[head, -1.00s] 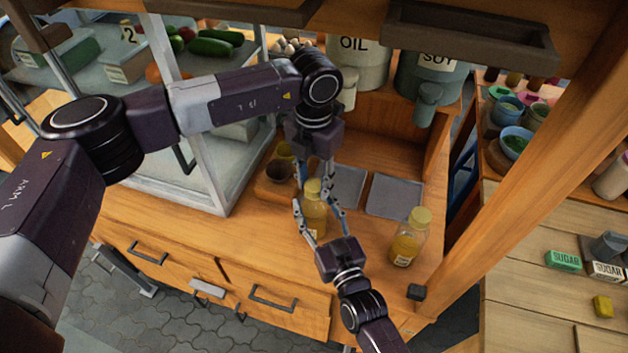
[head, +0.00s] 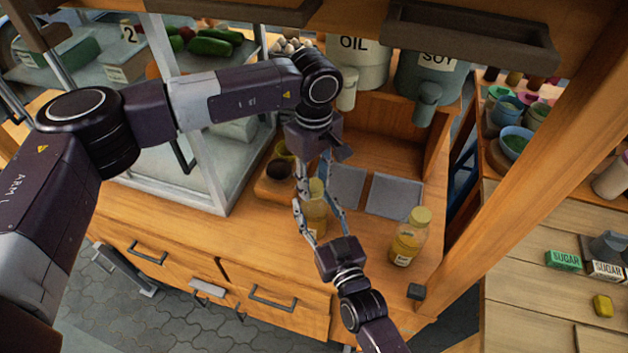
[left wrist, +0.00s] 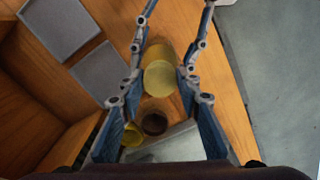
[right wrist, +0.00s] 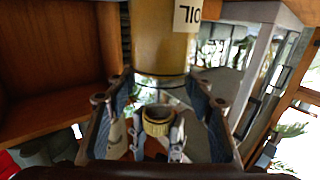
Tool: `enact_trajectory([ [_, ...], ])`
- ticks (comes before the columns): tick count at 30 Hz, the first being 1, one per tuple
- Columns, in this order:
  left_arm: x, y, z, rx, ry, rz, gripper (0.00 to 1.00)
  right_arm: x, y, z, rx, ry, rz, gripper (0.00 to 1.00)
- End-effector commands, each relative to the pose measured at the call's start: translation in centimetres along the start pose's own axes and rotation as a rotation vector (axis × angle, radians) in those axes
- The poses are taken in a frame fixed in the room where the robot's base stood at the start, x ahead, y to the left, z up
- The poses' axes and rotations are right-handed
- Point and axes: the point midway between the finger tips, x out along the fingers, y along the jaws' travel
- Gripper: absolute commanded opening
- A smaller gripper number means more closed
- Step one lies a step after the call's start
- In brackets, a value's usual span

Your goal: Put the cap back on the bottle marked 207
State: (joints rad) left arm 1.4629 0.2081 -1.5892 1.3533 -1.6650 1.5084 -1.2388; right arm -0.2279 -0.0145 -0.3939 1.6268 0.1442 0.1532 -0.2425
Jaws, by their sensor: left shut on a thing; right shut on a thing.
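A bottle of yellow liquid (head: 315,219) stands upright on the wooden counter. My right gripper (head: 322,220) is shut around its body. In the right wrist view the bottle (right wrist: 165,40) appears upside down with a white label; I cannot read 207 on it. My left gripper (head: 314,188) comes down from above, shut on the yellow cap (left wrist: 160,78) at the bottle's neck. The cap also shows in the right wrist view (right wrist: 158,128), in line with the neck. A second, similar bottle (head: 405,246) stands capped to the right.
Two grey trays (head: 395,195) lie behind the bottles. A dark round cup (head: 278,169) sits in a wooden holder at left. The OIL container (head: 357,65) and SOY container (head: 432,75) stand at the back. A wooden post (head: 530,165) rises at right.

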Motion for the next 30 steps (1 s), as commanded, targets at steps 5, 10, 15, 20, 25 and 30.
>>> enact_trajectory([
  [5, -0.03, 0.03, -0.1, 0.31, 0.002, 0.001, 0.03, -0.02, 0.0, 0.03, 0.0, 0.0, 0.0, 0.0],
  [10, -0.02, 0.03, -0.09, 0.478, 0.002, 0.001, 0.02, -0.02, -0.01, 0.03, 0.0, 0.0, 0.0, 0.0],
  [15, -0.02, 0.03, -0.09, 0.474, 0.002, 0.001, 0.38, -0.02, -0.01, 0.03, 0.0, 0.0, 0.0, 0.0],
  [20, -0.01, 0.02, -0.06, 0.473, 0.001, 0.001, 0.49, -0.02, -0.01, 0.03, 0.0, -0.001, 0.0, 0.0],
  [25, 0.0, 0.01, -0.04, 0.473, 0.001, 0.0, 0.49, -0.02, -0.01, 0.03, 0.0, -0.001, 0.0, 0.0],
  [30, -0.81, 0.05, -0.06, 0.473, 0.001, 0.002, 0.49, -0.02, 0.0, 0.03, 0.0, -0.001, 0.0, 0.0],
])
